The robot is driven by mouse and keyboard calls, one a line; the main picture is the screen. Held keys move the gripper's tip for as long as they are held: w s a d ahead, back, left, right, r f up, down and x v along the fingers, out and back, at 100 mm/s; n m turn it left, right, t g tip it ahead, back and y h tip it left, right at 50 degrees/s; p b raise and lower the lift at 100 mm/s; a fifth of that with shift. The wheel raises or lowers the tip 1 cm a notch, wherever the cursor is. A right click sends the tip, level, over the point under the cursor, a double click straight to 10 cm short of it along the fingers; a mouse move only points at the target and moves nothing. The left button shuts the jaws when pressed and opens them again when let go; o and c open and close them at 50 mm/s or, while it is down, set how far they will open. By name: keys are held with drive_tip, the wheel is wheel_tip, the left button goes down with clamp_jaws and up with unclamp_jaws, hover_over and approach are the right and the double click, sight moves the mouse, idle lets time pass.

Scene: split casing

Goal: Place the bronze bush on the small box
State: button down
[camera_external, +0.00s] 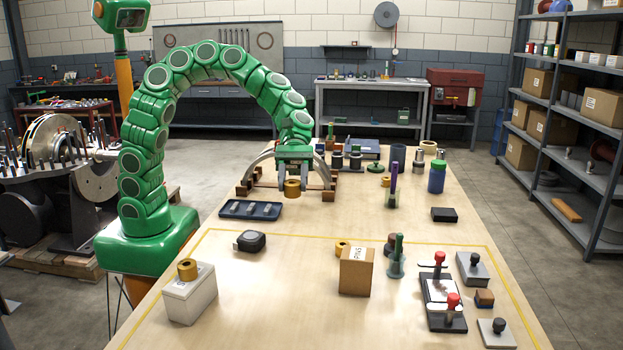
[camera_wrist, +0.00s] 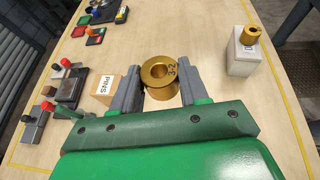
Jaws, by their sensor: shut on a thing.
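My gripper (camera_external: 293,176) is shut on a bronze bush (camera_external: 292,189) over the far part of the table, by a grey arch. In the wrist view the bush (camera_wrist: 160,79), marked "3-2", sits between the two grey fingers (camera_wrist: 159,73). I cannot tell whether it is clear of the table. A small cardboard box (camera_external: 356,272) labelled PINS stands upright near the middle front; it also shows in the wrist view (camera_wrist: 104,92). A white box (camera_external: 190,297) at front left bears another bronze bush (camera_external: 187,269).
A third bronze ring (camera_external: 342,247) is partly behind the cardboard box. A black tape measure (camera_external: 250,241) and blue tray (camera_external: 250,209) lie left of it. A green-handled tool (camera_external: 397,257) and red-knobbed clamps (camera_external: 442,297) stand to the right.

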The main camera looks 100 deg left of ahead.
wheel_tip(320, 180, up, 2)
drive_tip(key=w+d+r, duration=0.1)
drive_tip(key=w+d, duration=0.1)
drive_tip(key=w, duration=0.1)
hover_over(357, 250)
drive_tip(key=s, duration=0.2)
drive_tip(key=f, duration=0.8)
drive_tip(key=shift+w+a, duration=0.15)
drive_tip(key=shift+a, duration=0.15)
drive_tip(key=shift+w+d+f, duration=0.15)
drive_tip(key=shift+w+f, duration=0.3)
drive_tip(key=shift+f, duration=0.15)
drive_tip(key=shift+w+d+f, duration=0.15)
drive_tip(key=shift+w+f, duration=0.25)
drive_tip(key=shift+f, duration=1.6)
drive_tip(key=shift+f, duration=0.15)
drive_tip(key=c, duration=0.6)
unclamp_jaws()
